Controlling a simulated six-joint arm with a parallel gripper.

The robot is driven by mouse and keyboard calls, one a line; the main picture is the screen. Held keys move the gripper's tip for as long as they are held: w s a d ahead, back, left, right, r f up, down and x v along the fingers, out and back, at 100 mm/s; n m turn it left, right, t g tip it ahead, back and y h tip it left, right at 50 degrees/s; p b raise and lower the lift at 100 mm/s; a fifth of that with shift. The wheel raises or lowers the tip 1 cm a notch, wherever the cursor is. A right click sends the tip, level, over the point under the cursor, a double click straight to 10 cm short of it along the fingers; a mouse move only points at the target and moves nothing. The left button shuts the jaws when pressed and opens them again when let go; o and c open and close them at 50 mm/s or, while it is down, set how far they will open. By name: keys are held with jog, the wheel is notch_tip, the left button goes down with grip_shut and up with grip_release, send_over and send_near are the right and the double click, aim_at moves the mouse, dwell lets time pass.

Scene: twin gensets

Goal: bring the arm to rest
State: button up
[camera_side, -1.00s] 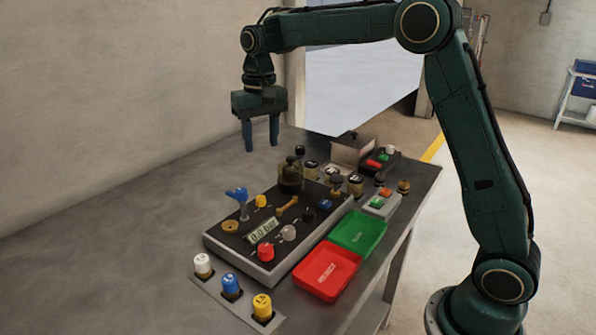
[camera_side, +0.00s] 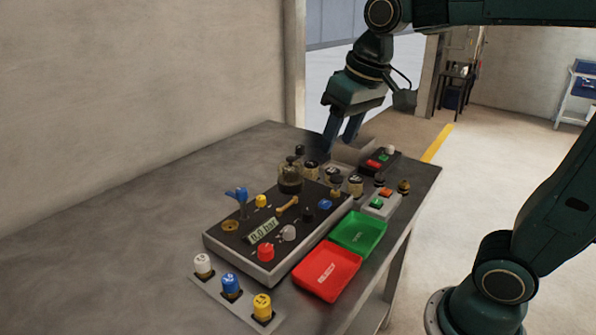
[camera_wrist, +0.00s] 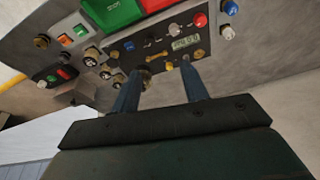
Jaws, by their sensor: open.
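My gripper (camera_side: 341,134) is open and empty in the side view, above the far end of the workbench (camera_side: 150,215). Its two blue fingers point down and partly cover a grey box (camera_side: 357,152) behind them. In the wrist view my gripper (camera_wrist: 158,85) shows two separate fingers with nothing between them in its grasp. My arm is raised and reaches in from the right. Whether it is moving at this instant cannot be told.
A black panel (camera_side: 222,240) carries several knobs and a display reading 0.0 bar. A green tray (camera_side: 359,233) and a red tray (camera_side: 327,271) lie beside it. White, blue and yellow capped pieces (camera_side: 231,285) stand at the front. The bench's left part is clear.

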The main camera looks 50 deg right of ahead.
jog(key=s+f+n+t, duration=0.1)
jog(key=s+f, duration=0.4)
jog(key=s, duration=0.7)
jog(key=shift+a+n+t, duration=0.25)
jog(key=shift+n+t, duration=0.15)
jog(key=shift+t, duration=0.1)
